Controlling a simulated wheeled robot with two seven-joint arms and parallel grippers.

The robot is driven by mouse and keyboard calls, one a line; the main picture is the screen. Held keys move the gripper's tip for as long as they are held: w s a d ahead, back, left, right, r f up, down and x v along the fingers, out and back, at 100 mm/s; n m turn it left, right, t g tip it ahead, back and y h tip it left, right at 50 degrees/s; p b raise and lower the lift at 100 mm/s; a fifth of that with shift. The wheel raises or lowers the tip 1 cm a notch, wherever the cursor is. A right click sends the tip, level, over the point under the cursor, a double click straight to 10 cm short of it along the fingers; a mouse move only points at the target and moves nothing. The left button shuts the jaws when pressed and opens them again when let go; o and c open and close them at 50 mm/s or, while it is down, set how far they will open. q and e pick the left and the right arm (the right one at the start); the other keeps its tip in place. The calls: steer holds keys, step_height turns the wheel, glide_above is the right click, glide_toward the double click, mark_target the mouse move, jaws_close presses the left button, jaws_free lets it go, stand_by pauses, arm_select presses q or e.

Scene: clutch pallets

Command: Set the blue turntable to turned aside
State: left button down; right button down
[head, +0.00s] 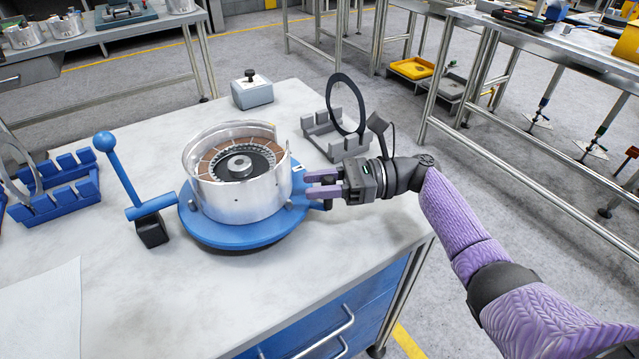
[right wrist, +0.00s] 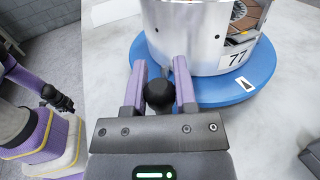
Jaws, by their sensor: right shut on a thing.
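The blue turntable (head: 225,232) is a round blue disc on the worktop, with a short handle on its right side. A silver clutch drum (head: 240,195) with brown friction segments sits on it. My right gripper (head: 312,186) reaches in from the right at the handle. In the right wrist view its two purple fingers are shut on the handle's black knob (right wrist: 159,94). That view also shows the turntable's blue rim (right wrist: 228,92), a black arrow mark and a "77" label on the drum. What looks like my left gripper (right wrist: 62,102) is small at the left there; its fingers are unclear.
A blue ball-topped lever (head: 122,172) stands just left of the turntable. Behind are a grey box with a black knob (head: 252,93) and a grey rack (head: 325,136) holding a black ring (head: 333,94). A blue rack (head: 55,190) is at the left.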

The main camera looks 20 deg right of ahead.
arm_select(q)
steer(key=shift+w, duration=0.25)
arm_select(e)
steer(key=shift+c, duration=2)
jaws_free()
steer(key=b+v, duration=0.1)
steer(key=v, duration=0.8)
steer(key=shift+d, duration=0.3)
steer(key=shift+s+d, duration=0.1)
steer(key=shift+d, duration=0.1)
arm_select(q)
steer(key=shift+s+a+f, duration=0.2)
steer(key=shift+s+f, duration=0.2)
steer(key=shift+f, duration=0.05)
steer(key=shift+w, duration=0.1)
